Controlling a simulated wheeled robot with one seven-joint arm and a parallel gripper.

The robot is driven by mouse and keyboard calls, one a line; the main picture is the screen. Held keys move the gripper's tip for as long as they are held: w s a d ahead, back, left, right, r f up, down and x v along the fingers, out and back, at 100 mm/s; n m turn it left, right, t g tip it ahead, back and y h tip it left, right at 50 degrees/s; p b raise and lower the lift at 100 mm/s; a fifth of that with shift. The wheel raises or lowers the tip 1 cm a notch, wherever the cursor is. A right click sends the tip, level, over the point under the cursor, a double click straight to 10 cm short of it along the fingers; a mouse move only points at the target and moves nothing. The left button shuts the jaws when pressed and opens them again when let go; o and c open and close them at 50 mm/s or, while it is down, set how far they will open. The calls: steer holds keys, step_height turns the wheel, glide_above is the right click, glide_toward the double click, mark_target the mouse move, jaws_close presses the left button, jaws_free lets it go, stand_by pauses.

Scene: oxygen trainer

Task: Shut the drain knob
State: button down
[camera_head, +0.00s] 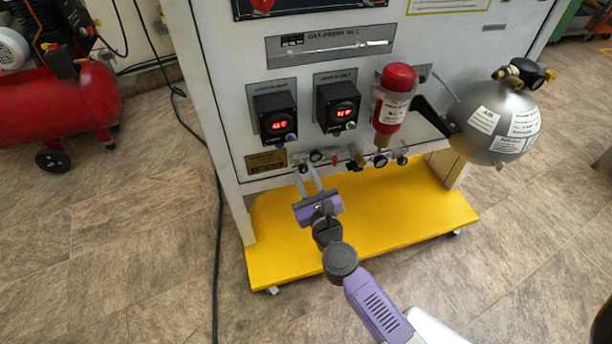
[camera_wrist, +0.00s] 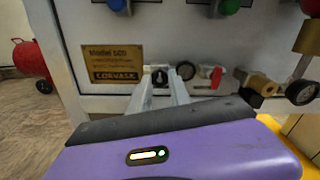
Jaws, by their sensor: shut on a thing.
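A small black knob (camera_wrist: 160,77), apparently the drain knob, is on the lower part of the white panel, right of a brass name plate (camera_wrist: 112,64). In the wrist view my gripper (camera_wrist: 161,80) has one finger on each side of this knob and is shut on it. In the head view my gripper (camera_head: 307,171) reaches up to the panel's lower left. There the knob is small and hard to make out beside the fingertips. The exact angle of the knob is hard to tell.
A round gauge (camera_wrist: 186,70) and a red-handled valve (camera_wrist: 217,75) are right of the knob. More fittings and a red cylinder (camera_head: 395,95) are farther right, before a grey tank (camera_head: 497,120). A yellow base plate (camera_head: 400,220) juts out below the panel.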

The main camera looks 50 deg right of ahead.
steer(key=shift+f, duration=0.15)
steer(key=c, duration=1.2)
jaws_free()
steer(key=shift+s, duration=0.1)
steer(key=v, duration=0.7)
steer(key=shift+s+a, duration=0.25)
